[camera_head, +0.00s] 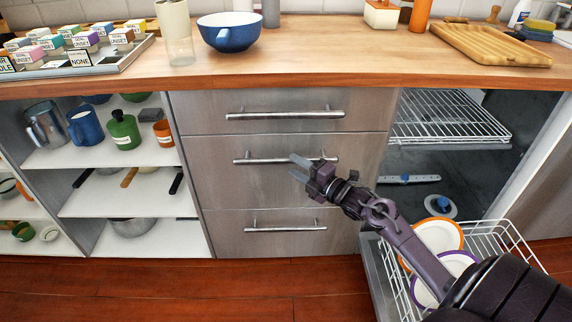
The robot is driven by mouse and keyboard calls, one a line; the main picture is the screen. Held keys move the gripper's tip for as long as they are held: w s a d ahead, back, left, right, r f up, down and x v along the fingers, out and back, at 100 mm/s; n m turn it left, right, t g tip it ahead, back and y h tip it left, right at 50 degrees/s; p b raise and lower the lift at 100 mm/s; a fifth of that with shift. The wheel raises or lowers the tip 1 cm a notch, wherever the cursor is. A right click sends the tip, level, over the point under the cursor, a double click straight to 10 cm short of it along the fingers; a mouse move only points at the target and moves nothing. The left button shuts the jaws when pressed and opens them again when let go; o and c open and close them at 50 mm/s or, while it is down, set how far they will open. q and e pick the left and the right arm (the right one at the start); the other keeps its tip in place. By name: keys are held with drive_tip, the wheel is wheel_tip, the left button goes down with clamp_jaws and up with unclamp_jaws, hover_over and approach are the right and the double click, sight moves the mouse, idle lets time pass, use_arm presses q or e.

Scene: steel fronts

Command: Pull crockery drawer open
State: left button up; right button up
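A steel-fronted unit holds three stacked drawers, all shut: a top drawer (280,112), a middle drawer (235,185) and a bottom drawer (230,244). Each has a horizontal bar handle; no label shows which is the crockery drawer. My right gripper (299,168) reaches in from the lower right, its two fingers apart with a gap between them. Its fingertips are in front of the right part of the middle drawer's handle (262,161); I cannot tell whether they touch it. The gripper hides part of the middle drawer's front. My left gripper is not in view.
A pulled-out dishwasher rack (500,236) with plates is at lower right, beside and under my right arm. Open shelves (100,155) with mugs and a bottle are at left. The wooden counter (340,52) above holds a blue bowl (230,35). The floor before the drawers is clear.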

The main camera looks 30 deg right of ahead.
sight(289, 163)
drive_tip(key=x, duration=0.4)
drive_tip(key=shift+w+b, duration=0.35)
drive_tip(key=shift+w, duration=0.05)
drive_tip(key=shift+f, duration=0.1)
clamp_jaws()
